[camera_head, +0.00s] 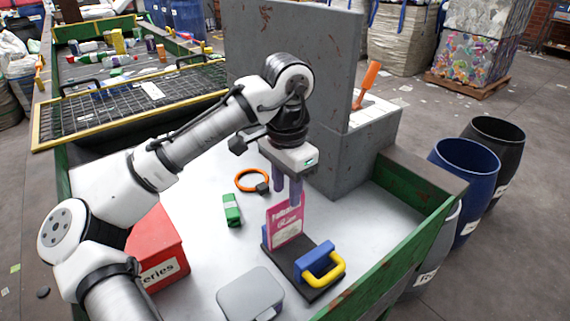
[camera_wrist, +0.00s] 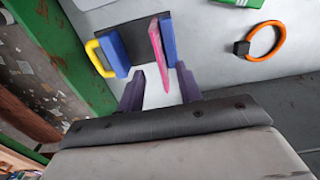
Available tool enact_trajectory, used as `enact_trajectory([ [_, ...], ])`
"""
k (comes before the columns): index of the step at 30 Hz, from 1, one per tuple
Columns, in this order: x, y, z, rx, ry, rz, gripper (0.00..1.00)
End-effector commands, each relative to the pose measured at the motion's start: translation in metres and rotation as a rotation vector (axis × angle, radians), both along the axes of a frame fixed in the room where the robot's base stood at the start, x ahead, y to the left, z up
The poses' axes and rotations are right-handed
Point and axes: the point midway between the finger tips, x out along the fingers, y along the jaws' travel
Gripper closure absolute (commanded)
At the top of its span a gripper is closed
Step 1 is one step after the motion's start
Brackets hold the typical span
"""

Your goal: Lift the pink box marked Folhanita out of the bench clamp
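The pink box (camera_head: 286,225), with white lettering too small to read fully, stands upright in the bench clamp (camera_head: 305,277). The clamp has a dark base, blue jaws and a yellow handle (camera_head: 336,268). In the wrist view the pink box (camera_wrist: 157,45) is edge-on against one blue jaw (camera_wrist: 168,38). The other blue jaw (camera_wrist: 113,54), by the yellow handle, stands apart from it. My gripper (camera_head: 288,197) is at the box's top. In the wrist view my gripper (camera_wrist: 160,76) is open, its purple fingers either side of the box, which is nearer the right finger.
A green box (camera_head: 231,210) and an orange ring (camera_head: 251,181) lie behind the clamp to the left. A red box (camera_head: 158,250) and a grey lidded container (camera_head: 250,293) stand left. A grey block (camera_head: 345,165) rises behind. A green wall (camera_head: 400,255) edges the bench at right.

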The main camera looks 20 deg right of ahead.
Motion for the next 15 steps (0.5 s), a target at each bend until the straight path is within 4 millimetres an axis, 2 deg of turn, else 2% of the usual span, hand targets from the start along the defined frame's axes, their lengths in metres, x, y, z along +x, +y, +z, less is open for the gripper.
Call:
enact_trajectory([
  [3,0.0,0.001,-0.023,0.003,0.001,0.001,0.65],
  [9,0.0,0.001,-0.055,0.003,0.001,0.002,0.65],
  [15,0.0,0.001,-0.071,0.001,-0.001,0.001,0.65],
])
